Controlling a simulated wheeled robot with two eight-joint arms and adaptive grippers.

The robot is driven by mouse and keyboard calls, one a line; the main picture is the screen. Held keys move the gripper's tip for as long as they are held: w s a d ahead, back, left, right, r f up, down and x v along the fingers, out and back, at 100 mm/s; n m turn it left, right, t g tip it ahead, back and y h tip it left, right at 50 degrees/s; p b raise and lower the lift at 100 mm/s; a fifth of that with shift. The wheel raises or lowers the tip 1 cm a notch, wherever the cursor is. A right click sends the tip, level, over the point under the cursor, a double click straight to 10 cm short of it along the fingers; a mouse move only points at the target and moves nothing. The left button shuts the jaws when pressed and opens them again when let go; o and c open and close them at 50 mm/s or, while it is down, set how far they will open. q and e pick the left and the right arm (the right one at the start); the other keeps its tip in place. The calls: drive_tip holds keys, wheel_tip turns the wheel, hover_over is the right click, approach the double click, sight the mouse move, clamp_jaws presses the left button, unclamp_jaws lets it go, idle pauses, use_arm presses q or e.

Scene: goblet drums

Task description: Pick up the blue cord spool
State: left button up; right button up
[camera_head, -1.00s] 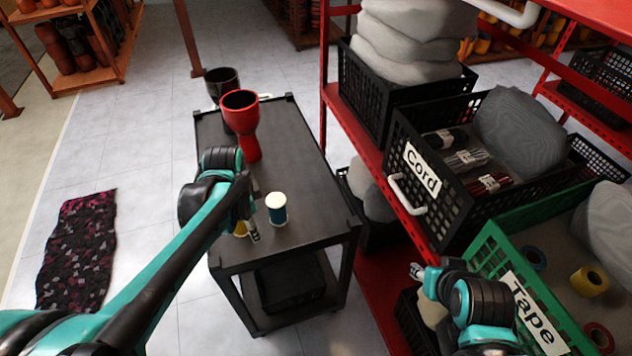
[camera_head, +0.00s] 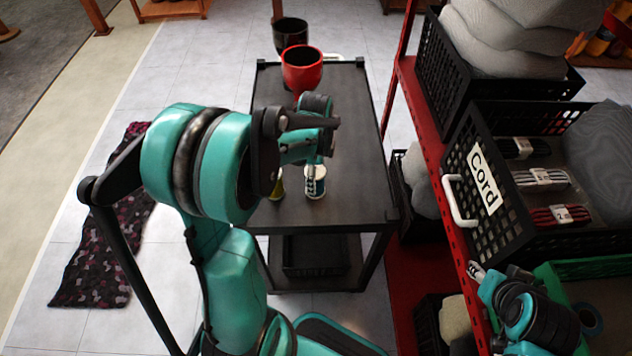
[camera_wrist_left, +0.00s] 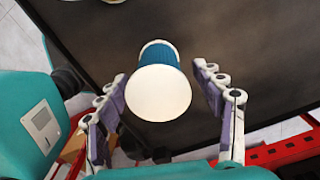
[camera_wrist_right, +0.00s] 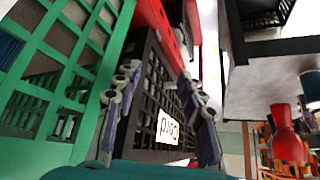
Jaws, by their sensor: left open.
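The blue cord spool (camera_head: 322,173), with white end discs, stands on the dark cart top in the head view, partly hidden by my left gripper (camera_head: 313,184). In the left wrist view the spool (camera_wrist_left: 160,92) shows its white end large, with blue cord beyond it. My left gripper's two fingers (camera_wrist_left: 160,78) are open, one on each side of the spool; I cannot tell whether they touch it. My right gripper (camera_head: 477,271) is apart from the cart, beside the shelf crates. In the right wrist view its fingers (camera_wrist_right: 158,76) are spread and empty.
A red goblet drum (camera_head: 302,72) and a black one (camera_head: 290,36) stand farther back. The red shelf with the black Cord crate (camera_head: 482,205) and green Tape crate (camera_wrist_right: 60,85) is on the right.

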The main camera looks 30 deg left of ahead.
use_arm(q)
wheel_tip(320, 180, down, 4)
drive_tip(key=shift+b, duration=0.7)
drive_tip(key=shift+s+r, duration=0.1)
drive_tip(key=c, duration=1.3)
drive_tip(key=shift+c, duration=0.2)
